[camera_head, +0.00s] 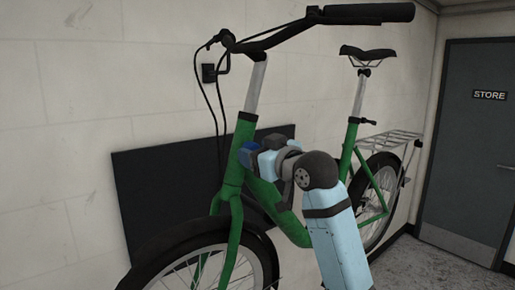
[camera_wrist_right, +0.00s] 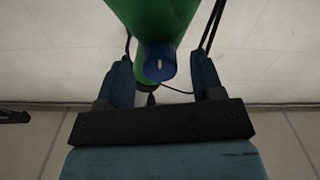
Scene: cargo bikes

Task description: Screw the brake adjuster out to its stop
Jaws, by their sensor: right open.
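The brake adjuster looks to be the short blue knob (camera_wrist_right: 160,64) with a white mark on its end, in front of the green frame tube (camera_wrist_right: 155,22) in the right wrist view. My right gripper (camera_wrist_right: 163,72) is open, with one blue finger on each side of the knob and a narrow gap showing on both sides. In the head view my right gripper (camera_head: 252,153) is at the front of the green bike (camera_head: 238,165), by the head tube. The knob cannot be made out there. My left gripper is not in view.
Black handlebars (camera_head: 288,32) with hanging cables (camera_head: 215,105) rise above my gripper. The front wheel (camera_head: 205,262) is below it. A dark panel (camera_head: 150,190) on the pale wall stands behind the bike. A grey store door (camera_head: 482,140) is at the right.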

